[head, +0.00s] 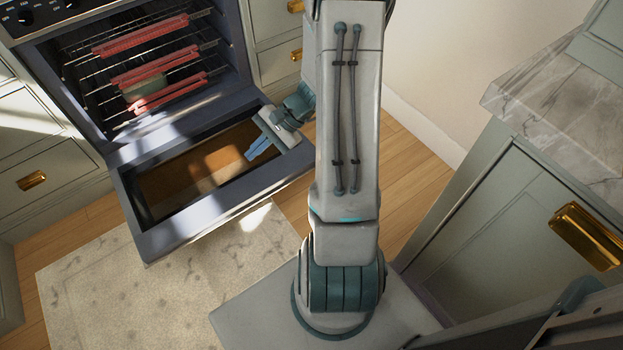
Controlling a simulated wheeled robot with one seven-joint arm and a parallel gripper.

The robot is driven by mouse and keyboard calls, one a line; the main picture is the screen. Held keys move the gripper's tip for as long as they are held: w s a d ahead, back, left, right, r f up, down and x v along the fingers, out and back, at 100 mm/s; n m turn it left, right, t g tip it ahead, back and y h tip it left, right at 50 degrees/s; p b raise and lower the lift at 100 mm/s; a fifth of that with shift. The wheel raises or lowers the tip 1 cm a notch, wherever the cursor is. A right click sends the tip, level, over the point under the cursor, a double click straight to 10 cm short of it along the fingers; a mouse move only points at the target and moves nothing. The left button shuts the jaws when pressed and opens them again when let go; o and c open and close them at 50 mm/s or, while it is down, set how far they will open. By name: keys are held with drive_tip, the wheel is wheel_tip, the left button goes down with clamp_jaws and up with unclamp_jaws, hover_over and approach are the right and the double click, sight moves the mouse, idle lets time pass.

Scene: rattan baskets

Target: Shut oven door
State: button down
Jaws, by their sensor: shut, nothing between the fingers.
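The oven (88,22) stands at the upper left in the head view, with its dark cavity showing. Its door (176,235) is folded down, lying open toward the front, with a glass pane (185,180) in a dark frame. My gripper (250,156) is over the right part of the door's inner side, fingers pointing left and down. Its blue fingers are shut with nothing between them. I cannot tell whether they touch the glass. My arm hides part of the floor and cabinet to the right of the door.
Racks with red edge guards (155,66) sit inside the oven, with a pale round item (146,88) among them. A patterned rug (100,280) lies below the door. Cabinets flank the oven. A marble-topped counter (570,95) with a gold-handled cabinet (500,225) stands at right.

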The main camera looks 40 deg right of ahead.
drive_tip(key=w+d+f+m+t+h+b, duration=0.15)
drive_tip(key=d+f+m+t, duration=0.35)
drive_tip(key=f, duration=0.5)
drive_tip(key=w+d+f+m+t+b, duration=0.2)
drive_tip(key=d+f+m+t+b, duration=0.1)
drive_tip(key=d+f+m, duration=0.5)
drive_tip(key=s+d+f+m+t+h+b, duration=0.25)
drive_tip(key=d+f+m+h, duration=0.2)
drive_tip(key=f, duration=0.65)
drive_tip(key=s+d+f+m+t+h+b, duration=0.1)
drive_tip(key=s+d+f+m+h, duration=0.35)
drive_tip(key=f, duration=0.65)
drive_tip(key=b+x, duration=0.5)
drive_tip(key=x, duration=0.6)
drive_tip(key=shift+m+y, duration=0.25)
drive_tip(key=shift+m, duration=0.15)
drive_tip(key=shift+s+a+r, duration=0.1)
drive_tip(key=shift+a+r, duration=0.05)
drive_tip(key=shift+r, duration=0.95)
drive_tip(key=shift+s+a+r, duration=0.1)
drive_tip(key=shift+a+r, duration=0.1)
drive_tip(key=shift+r, duration=0.85)
drive_tip(key=shift+r, duration=0.1)
